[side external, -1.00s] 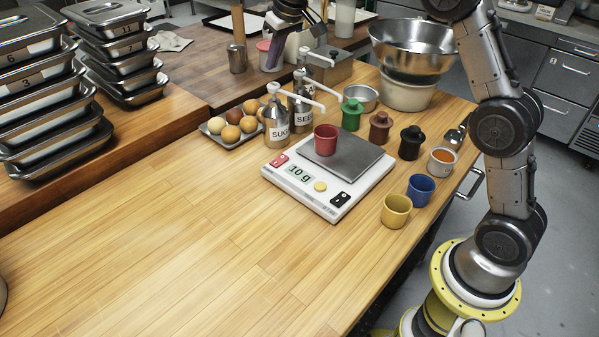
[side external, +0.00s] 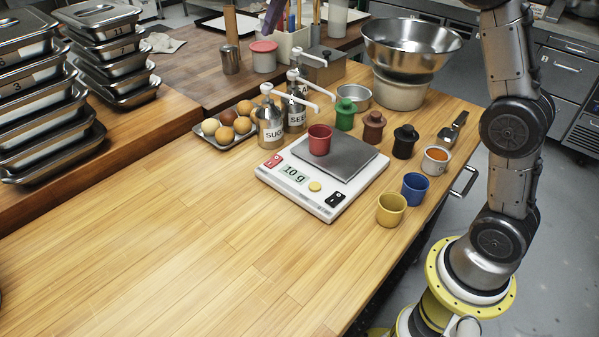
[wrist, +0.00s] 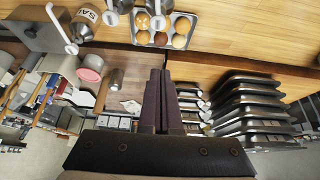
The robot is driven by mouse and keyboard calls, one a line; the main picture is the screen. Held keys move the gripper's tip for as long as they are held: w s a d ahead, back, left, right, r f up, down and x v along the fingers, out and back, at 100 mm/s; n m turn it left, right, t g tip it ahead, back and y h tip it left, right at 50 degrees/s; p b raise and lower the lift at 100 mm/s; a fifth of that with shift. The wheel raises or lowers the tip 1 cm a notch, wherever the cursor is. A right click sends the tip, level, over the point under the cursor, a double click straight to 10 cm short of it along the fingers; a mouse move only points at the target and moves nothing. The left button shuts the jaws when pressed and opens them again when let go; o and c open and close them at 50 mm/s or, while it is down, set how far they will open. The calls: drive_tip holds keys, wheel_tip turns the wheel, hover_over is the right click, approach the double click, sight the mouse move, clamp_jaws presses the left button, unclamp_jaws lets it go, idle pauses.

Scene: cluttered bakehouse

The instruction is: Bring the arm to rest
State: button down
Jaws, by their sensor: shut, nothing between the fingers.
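My gripper (wrist: 158,100) shows in the wrist view with its two dark fingers together and nothing between them. It is up in the air, clear of the things below it. A red cup (side external: 320,140) stands on the plate of the white scale (side external: 300,193), whose display reads 10 g.
Pump bottles (side external: 269,128) and a tray of buns (side external: 226,128) stand behind the scale. A yellow cup (side external: 391,209), a blue cup (side external: 415,188) and a steel bowl (side external: 412,45) are at the right. Stacked pans (side external: 40,95) fill the left. The front counter is clear.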

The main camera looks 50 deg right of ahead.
drive_tip(key=s+a+r+t, duration=0.1)
drive_tip(key=s+r, duration=0.1)
drive_tip(key=s, duration=0.9)
drive_tip(key=s+a+r, duration=0.2)
drive_tip(key=s, duration=1)
drive_tip(key=s+f+g, duration=0.1)
drive_tip(key=s+f, duration=1.4)
drive_tip(key=shift+f, duration=0.2)
drive_tip(key=shift+s, duration=0.1)
